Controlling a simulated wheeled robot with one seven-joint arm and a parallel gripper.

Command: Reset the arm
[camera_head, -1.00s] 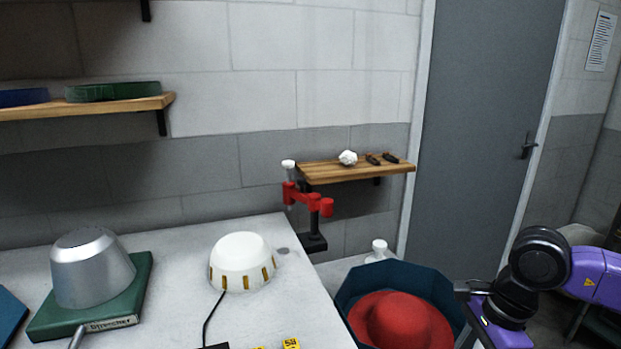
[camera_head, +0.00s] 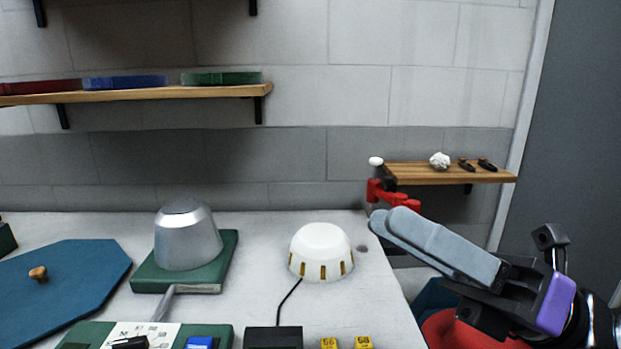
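My gripper (camera_head: 390,216) is at the right, raised in front of the table's right edge, with its grey fingers pointing left and up. Its two fingers lie one alongside the other in this view, so the gap between them cannot be judged. I see nothing held at the fingertips. My purple and black wrist is behind the fingers at the right edge. A red hat (camera_head: 455,330) shows below the gripper beside a dark blue container (camera_head: 430,296); both are largely hidden by my arm.
On the table (camera_head: 270,225) are a silver metal form (camera_head: 187,238) on a green base, a white dome (camera_head: 321,250) with a cord, a blue board (camera_head: 70,280) and yellow tags (camera_head: 345,343). A red clamp (camera_head: 392,197) and small wooden shelf (camera_head: 440,174) are behind the gripper.

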